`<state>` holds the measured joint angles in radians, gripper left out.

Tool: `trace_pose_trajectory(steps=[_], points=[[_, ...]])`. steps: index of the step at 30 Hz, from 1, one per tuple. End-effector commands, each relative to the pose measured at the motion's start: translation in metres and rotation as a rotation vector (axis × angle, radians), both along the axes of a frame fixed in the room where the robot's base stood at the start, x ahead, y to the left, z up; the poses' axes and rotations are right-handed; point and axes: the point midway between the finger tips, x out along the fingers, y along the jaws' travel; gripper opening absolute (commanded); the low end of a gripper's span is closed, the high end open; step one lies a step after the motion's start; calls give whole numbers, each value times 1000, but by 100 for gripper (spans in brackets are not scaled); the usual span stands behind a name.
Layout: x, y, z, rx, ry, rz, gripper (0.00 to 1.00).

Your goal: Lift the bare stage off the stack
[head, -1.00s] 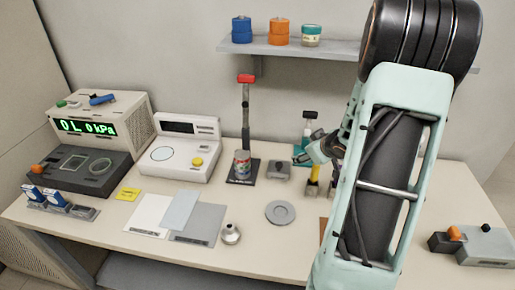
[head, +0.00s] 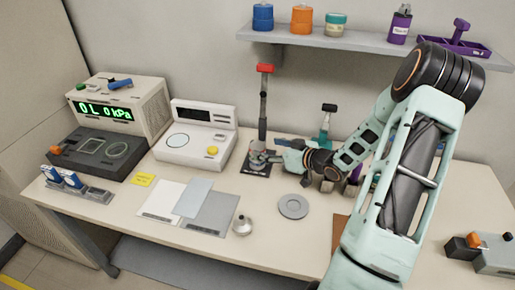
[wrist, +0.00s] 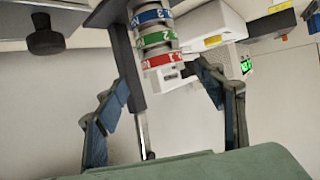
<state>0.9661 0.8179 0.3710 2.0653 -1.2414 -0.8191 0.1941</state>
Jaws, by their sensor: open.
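The stack (wrist: 157,38) is a small cylinder with blue, green and red bands, seen upside down in the wrist view. A plain grey metal section (wrist: 166,78) lies beyond the red band, at the stack's top end. The stack stands on a dark base plate (head: 256,170) beside a post with a red knob (head: 265,68). My gripper (head: 268,152) is at the stack and hides most of it in the head view. In the wrist view my gripper (wrist: 162,78) is open, one finger on each side of the stack's top end, with gaps visible.
The post (wrist: 132,85) rises close beside the stack. A white instrument (head: 195,140) stands to the left. A grey disc (head: 293,206) and a silver bulb-shaped piece (head: 242,226) lie in front. A shelf (head: 370,42) runs above.

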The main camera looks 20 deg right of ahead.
Motion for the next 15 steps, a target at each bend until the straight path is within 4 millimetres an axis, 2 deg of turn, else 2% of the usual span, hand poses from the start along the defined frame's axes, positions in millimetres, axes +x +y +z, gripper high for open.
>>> trace_pose_trajectory(steps=[4,7,15], points=[[18,14,-9,2,1,3,63],[29,17,-14,0,1,2,63],[36,19,-17,-1,1,0,63]])
